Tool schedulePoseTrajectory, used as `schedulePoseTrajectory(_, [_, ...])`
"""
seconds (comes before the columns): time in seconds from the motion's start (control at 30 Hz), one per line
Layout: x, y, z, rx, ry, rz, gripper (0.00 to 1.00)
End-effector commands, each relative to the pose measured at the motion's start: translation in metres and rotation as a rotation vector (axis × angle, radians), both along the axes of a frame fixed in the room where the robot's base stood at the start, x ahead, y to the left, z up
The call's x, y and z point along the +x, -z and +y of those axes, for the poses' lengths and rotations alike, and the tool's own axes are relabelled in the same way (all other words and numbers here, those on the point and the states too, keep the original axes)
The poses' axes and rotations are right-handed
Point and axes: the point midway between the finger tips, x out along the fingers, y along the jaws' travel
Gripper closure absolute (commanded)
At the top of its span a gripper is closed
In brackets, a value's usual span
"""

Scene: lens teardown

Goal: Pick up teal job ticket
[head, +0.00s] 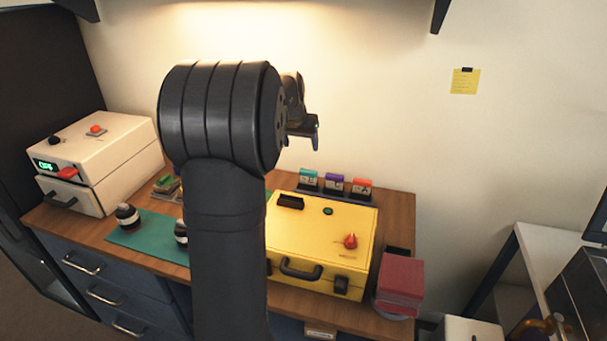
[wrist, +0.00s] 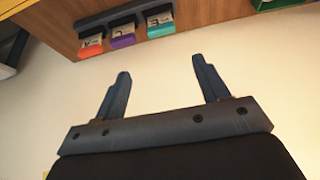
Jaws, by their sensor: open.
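The teal job ticket (head: 308,177) stands at the left end of a row of three tickets at the back of the wooden bench, behind the yellow case. In the wrist view, which is upside down, the teal ticket (wrist: 160,29) sits in its dark holder, beyond the fingertips. My gripper (head: 314,131) is raised above the ticket row, in front of the wall. Its two fingers (wrist: 163,67) are apart with nothing between them. My arm hides part of the bench.
A purple ticket (head: 334,181) and an orange ticket (head: 361,185) stand right of the teal one. The yellow case (head: 318,238) lies close in front. A white machine (head: 105,160) and a green mat (head: 150,236) are at left. Red blocks (head: 401,284) stand at the right.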

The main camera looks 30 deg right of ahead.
Motion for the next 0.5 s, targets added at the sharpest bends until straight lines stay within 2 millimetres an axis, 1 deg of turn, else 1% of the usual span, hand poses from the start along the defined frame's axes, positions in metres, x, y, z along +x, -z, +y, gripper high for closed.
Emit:
schedulePoseTrajectory(0.03, [0.000,0.013,-0.001,-0.011,-0.002,-0.009,0.33])
schedulePoseTrajectory(0.1, [0.001,0.025,-0.002,-0.023,-0.003,-0.024,0.33])
schedulePoseTrajectory(0.27, [0.005,0.043,-0.007,-0.034,-0.004,-0.038,0.33])
schedulePoseTrajectory(0.5, [0.022,0.084,-0.024,-0.034,-0.003,-0.036,0.33])
